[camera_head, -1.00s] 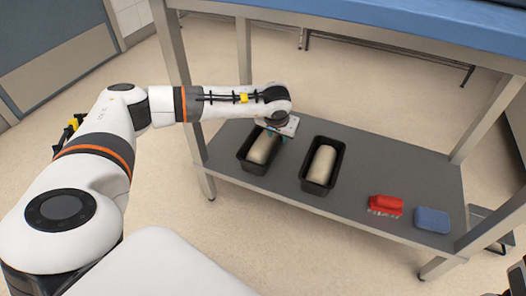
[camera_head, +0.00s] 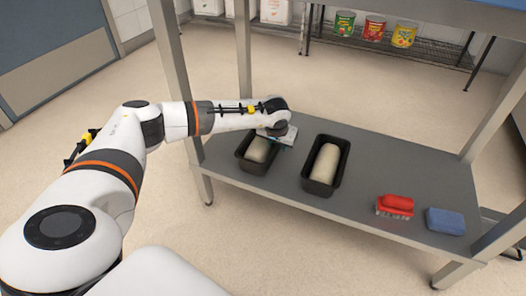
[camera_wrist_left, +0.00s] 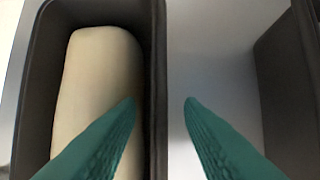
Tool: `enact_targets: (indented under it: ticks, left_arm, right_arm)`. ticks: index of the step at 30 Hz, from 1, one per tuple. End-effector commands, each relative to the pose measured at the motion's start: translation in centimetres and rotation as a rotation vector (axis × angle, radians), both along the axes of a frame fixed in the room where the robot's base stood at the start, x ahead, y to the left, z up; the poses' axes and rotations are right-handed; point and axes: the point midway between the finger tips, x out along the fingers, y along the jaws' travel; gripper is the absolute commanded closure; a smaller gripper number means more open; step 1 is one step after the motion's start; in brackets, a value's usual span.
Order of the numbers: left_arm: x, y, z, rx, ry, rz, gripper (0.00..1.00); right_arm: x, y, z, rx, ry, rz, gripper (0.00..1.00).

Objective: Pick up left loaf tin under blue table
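The left loaf tin (camera_head: 243,163) is dark and holds a pale dough loaf (camera_head: 258,150). It stands on the grey lower shelf of the blue table. My left gripper (camera_head: 285,143) is over its right side, with the fingers mostly hidden by the wrist in the head view. In the left wrist view, the teal fingers (camera_wrist_left: 161,98) are apart, one on each side of the tin's right wall (camera_wrist_left: 154,60). The left finger overlaps the loaf (camera_wrist_left: 95,85) in the picture. I cannot tell whether either finger touches the wall. My right gripper is not in view.
A second loaf tin with dough (camera_head: 325,165) stands to the right; its wall (camera_wrist_left: 285,90) shows at the wrist view's right. A red brush (camera_head: 395,204) and blue sponge (camera_head: 445,221) lie farther right. Table legs (camera_head: 172,80) and the blue top (camera_head: 420,12) frame the shelf.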

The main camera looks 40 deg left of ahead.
Motion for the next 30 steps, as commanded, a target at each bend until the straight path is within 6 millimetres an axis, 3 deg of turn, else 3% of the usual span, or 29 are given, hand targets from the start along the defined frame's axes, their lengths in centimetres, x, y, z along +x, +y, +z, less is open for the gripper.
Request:
enact_targets:
  ticks: [4, 9, 11, 23, 27, 30]
  left_arm:
    - [-0.1, 0.1, -0.1, 0.001, 0.003, 0.001, 0.65]
    - [-0.1, 0.1, 0.0, 0.001, 0.002, 0.002, 0.93]
    - [-0.1, 0.1, 0.0, 0.001, 0.002, 0.002, 1.0]
    - [0.0, 0.0, 0.4, 0.0, -0.002, 0.001, 1.0]
    - [0.1, 0.0, 1.7, 0.0, -0.003, 0.002, 1.0]
    - [0.1, 0.0, 3.3, 0.0, -0.004, 0.002, 1.0]
  right_arm:
    - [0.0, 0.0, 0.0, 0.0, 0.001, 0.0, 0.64]
    - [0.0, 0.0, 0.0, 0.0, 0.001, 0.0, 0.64]
    - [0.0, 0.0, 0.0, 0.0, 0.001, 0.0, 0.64]
    - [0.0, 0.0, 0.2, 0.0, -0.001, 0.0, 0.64]
    - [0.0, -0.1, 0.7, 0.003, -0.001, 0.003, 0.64]
    - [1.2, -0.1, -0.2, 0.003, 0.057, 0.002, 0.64]
